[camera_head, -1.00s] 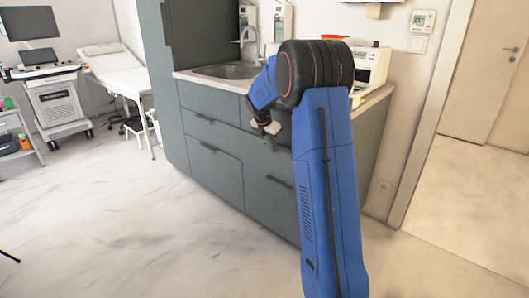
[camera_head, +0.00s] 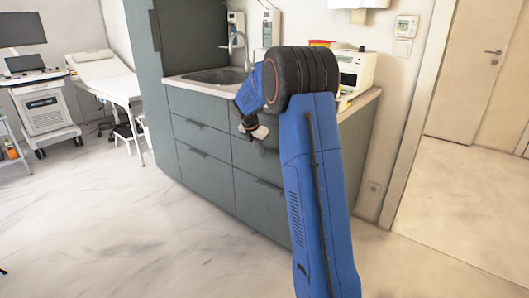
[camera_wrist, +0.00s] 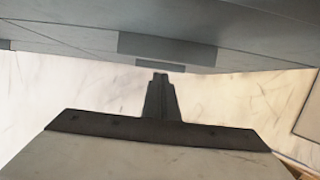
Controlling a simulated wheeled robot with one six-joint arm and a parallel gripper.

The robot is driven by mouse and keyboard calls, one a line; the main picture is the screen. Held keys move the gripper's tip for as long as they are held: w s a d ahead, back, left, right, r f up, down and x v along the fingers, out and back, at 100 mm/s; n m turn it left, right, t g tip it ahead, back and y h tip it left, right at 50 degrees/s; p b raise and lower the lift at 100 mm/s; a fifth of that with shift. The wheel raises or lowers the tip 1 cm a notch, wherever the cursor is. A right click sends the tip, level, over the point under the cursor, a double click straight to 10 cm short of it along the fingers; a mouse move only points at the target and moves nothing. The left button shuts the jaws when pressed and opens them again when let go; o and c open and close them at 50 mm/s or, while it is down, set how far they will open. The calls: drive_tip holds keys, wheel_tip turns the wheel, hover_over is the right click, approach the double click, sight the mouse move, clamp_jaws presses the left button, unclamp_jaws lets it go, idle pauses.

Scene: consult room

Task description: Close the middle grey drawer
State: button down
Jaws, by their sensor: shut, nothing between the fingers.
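A grey-green cabinet (camera_head: 225,190) holds stacked drawers with dark handles in the head view. A middle-height drawer front (camera_head: 250,157) lies just below my gripper (camera_head: 262,133), which is small there and partly overlaps the cabinet. In the wrist view my gripper (camera_wrist: 160,74) is shut and empty, pointing toward the cabinet face. A grey front with a dark handle (camera_wrist: 185,45) spans the top of that view. I cannot tell whether the fingertips touch it, or how far any drawer stands out. My blue arm hides the cabinet's right part.
A sink (camera_head: 215,76) and a white device (camera_head: 356,70) are on the countertop. An exam bed (camera_head: 105,75) and a wheeled machine (camera_head: 45,110) stand at the left. Pale floor (camera_head: 130,220) is clear in front. A door (camera_head: 480,70) is at the right.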

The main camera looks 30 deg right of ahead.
drive_tip(key=s+a+f+v, duration=0.1)
drive_tip(key=a+v, duration=0.1)
drive_tip(key=v, duration=0.9)
drive_tip(key=s+a+r+m+t+y, duration=0.1)
drive_tip(key=s+a+r+m, duration=0.1)
drive_tip(key=s+a+m, duration=0.3)
drive_tip(key=s+a+r+m, duration=0.1)
drive_tip(key=s+a+r, duration=0.2)
drive_tip(key=s, duration=0.4)
drive_tip(key=s+a+f+m+y, duration=0.1)
drive_tip(key=s+a+m, duration=0.3)
drive_tip(key=s, duration=0.7)
drive_tip(key=s+a+f+m+t+y, duration=0.1)
drive_tip(key=s+a+f+m, duration=0.3)
drive_tip(key=s, duration=0.8)
drive_tip(key=s+a+f+m+t+y, duration=0.1)
drive_tip(key=s+a+f+m, duration=0.2)
drive_tip(key=s, duration=0.8)
drive_tip(key=a+m, duration=0.2)
drive_tip(key=m, duration=0.2)
drive_tip(key=shift+s+a+m, duration=0.3)
